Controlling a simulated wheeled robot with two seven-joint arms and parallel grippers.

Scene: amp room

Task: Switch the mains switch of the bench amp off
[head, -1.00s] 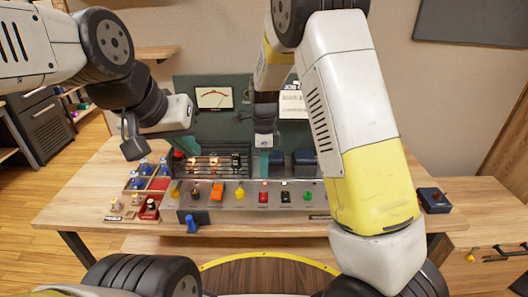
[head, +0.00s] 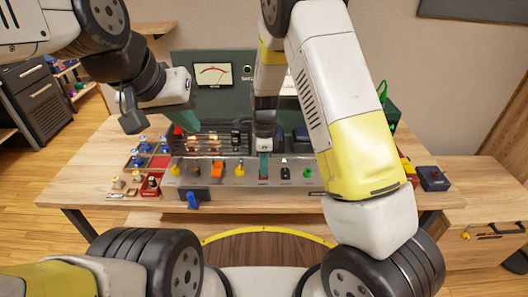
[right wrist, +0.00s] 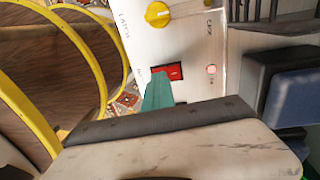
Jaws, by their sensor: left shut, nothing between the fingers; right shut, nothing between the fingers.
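The bench amp (head: 225,181) stands on the wooden table, with a row of knobs, switches and buttons along its pale front panel. In the right wrist view a red rocker switch (right wrist: 173,71) sits in a dark frame, with a lit red lamp (right wrist: 211,69) beside it. My right gripper (head: 264,165) is shut and empty, and covers that part of the panel in the head view. Its teal fingertips (right wrist: 157,92) are right at the rocker's edge; I cannot tell whether they touch. My left gripper (head: 186,121) is shut and empty above the amp's left part.
A yellow knob (right wrist: 157,14) is near the rocker. An orange switch (head: 217,169) and a green button (head: 307,173) share the panel. Small parts in trays (head: 152,186) lie to the left. A dark blue box (head: 433,179) stands to the right. A meter (head: 212,74) is behind.

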